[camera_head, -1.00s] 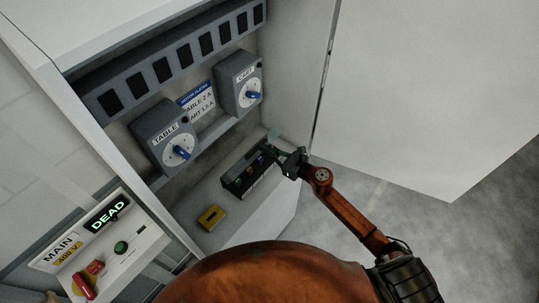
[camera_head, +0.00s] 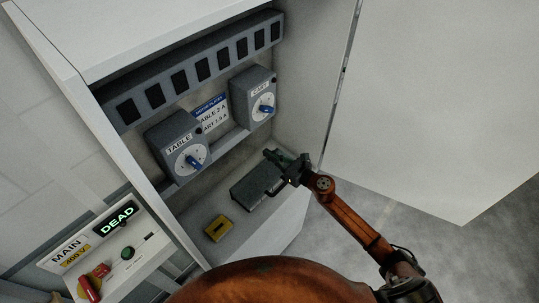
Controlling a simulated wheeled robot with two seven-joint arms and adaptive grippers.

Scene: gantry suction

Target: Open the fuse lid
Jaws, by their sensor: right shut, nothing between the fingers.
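The fuse box (camera_head: 252,190) is a dark grey block on the cabinet floor, below the CART dial. Its top looks flat and grey, like a lid lying shut, and no fuses show. A thin dark bar, perhaps a handle, shows at its right side. My right gripper (camera_head: 279,160) is shut and empty at the box's far right end. Its dark wrist hides that corner, and I cannot tell whether it touches the lid.
A yellow block (camera_head: 218,228) lies on the cabinet floor near the box. The TABLE dial (camera_head: 187,158) and CART dial (camera_head: 259,103) stand out above. The MAIN panel (camera_head: 128,268) reads DEAD. The open white door (camera_head: 430,110) stands right of my arm.

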